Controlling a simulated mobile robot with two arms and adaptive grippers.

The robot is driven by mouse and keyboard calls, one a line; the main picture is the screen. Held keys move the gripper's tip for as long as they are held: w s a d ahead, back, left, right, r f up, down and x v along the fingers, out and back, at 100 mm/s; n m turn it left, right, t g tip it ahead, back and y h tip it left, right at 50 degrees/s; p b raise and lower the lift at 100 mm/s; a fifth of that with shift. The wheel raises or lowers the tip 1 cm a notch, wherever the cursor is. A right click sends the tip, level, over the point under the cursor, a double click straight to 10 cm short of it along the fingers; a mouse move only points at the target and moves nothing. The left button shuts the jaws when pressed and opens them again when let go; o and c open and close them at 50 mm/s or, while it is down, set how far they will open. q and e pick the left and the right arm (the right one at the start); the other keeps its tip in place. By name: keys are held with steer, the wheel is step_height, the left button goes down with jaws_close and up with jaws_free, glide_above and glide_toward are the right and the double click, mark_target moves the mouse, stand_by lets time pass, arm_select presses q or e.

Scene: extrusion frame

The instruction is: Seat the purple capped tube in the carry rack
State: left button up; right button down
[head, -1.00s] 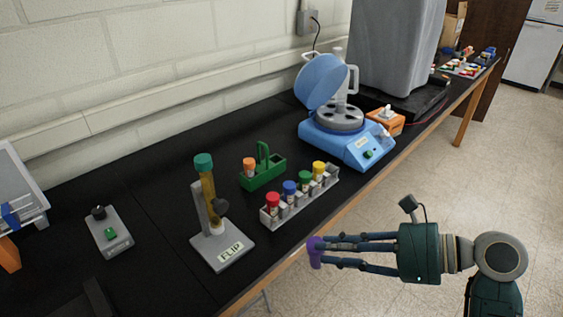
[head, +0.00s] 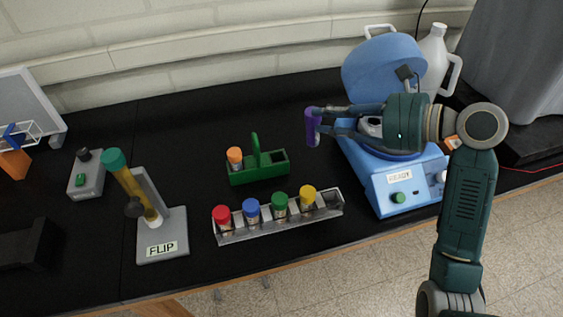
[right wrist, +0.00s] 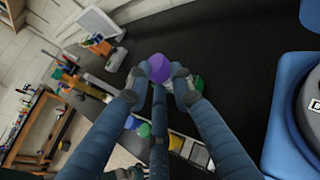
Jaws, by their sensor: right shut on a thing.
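The purple capped tube (head: 311,128) is held by my right gripper (head: 318,121) above the black bench, to the right of the carry rack. It is roughly upright, and its purple cap also shows between the fingertips in the right wrist view (right wrist: 159,67). The fingers are shut on it. The green carry rack (head: 270,174) stands on the bench with an upright handle. An orange-capped tube (head: 235,156) sits in its left end, and an open slot shows at its right. My left gripper is not in view.
A grey rack (head: 272,231) with several capped tubes stands in front of the carry rack. A blue centrifuge (head: 405,190) with raised lid is behind and below my right gripper. The FLIP stand (head: 163,247) is at left. Bench behind the carry rack is clear.

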steer(key=w+a+r, duration=0.5)
steer(key=a+r, duration=0.1)
steer(key=a, duration=0.2)
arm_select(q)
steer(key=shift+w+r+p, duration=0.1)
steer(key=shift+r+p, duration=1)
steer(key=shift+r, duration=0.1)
arm_select(e)
steer(key=shift+f, duration=10.05)
steer(key=c, duration=1.5)
jaws_free()
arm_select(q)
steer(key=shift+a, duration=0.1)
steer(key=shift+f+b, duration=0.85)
arm_select(e)
steer(key=shift+v, duration=6.15)
